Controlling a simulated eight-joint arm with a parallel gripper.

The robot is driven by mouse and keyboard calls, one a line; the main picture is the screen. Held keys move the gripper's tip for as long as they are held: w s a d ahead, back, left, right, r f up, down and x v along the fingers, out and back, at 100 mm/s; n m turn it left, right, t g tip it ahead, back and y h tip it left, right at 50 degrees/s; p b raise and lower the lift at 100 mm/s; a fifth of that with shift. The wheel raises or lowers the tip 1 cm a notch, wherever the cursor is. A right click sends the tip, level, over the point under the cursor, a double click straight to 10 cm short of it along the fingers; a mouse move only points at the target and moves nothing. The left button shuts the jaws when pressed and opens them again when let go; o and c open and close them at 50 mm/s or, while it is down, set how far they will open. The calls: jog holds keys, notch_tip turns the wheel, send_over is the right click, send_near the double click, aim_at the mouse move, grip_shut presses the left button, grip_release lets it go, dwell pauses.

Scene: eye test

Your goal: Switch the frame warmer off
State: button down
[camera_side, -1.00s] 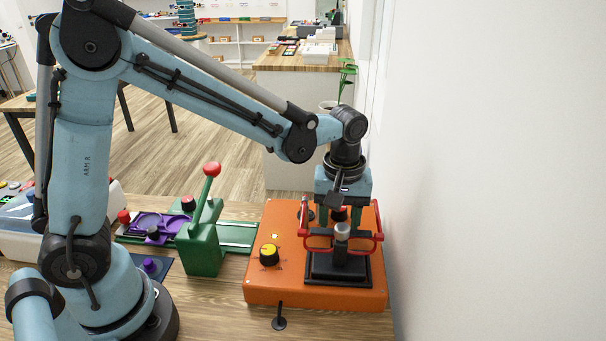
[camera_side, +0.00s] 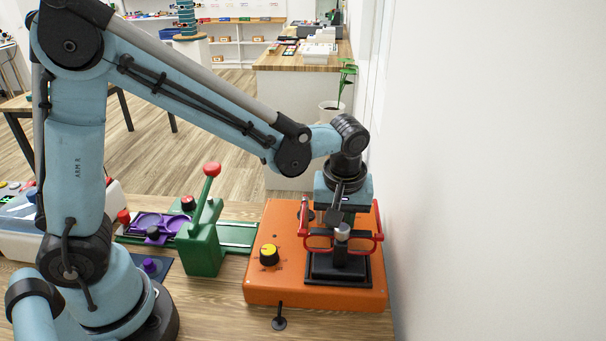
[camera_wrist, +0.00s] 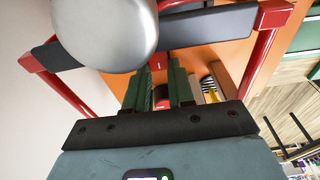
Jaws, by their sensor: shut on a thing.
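The frame warmer (camera_side: 278,285) is an orange box on the bench, at the right in the side view. A yellow-topped black knob (camera_side: 269,255) sits on its left part. A red glasses frame (camera_side: 304,222) is held on a black stand (camera_side: 338,268) with a grey ball knob (camera_side: 342,231). My gripper (camera_side: 341,212) points down behind the glasses frame. In the wrist view its green fingers (camera_wrist: 160,88) are closed around a red knob with a white mark (camera_wrist: 159,62) on the warmer. In the side view that knob is hidden. No lit lamp shows on the warmer.
A green lever press (camera_side: 201,248) with a red ball handle stands left of the warmer. A green rail (camera_side: 238,236) with purple trays lies behind it. A white wall (camera_side: 490,180) is close on the right. A black lever (camera_side: 279,320) stands before the warmer.

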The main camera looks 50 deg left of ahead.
jog(key=shift+s+d+t+y, duration=0.1)
jog(key=shift+s+t+y, duration=0.05)
jog(key=shift+t+y, duration=0.35)
jog(key=c, duration=1)
grip_release()
jog(key=shift+o, duration=0.2)
jog(key=shift+r, duration=0.15)
jog(key=v, duration=1.2)
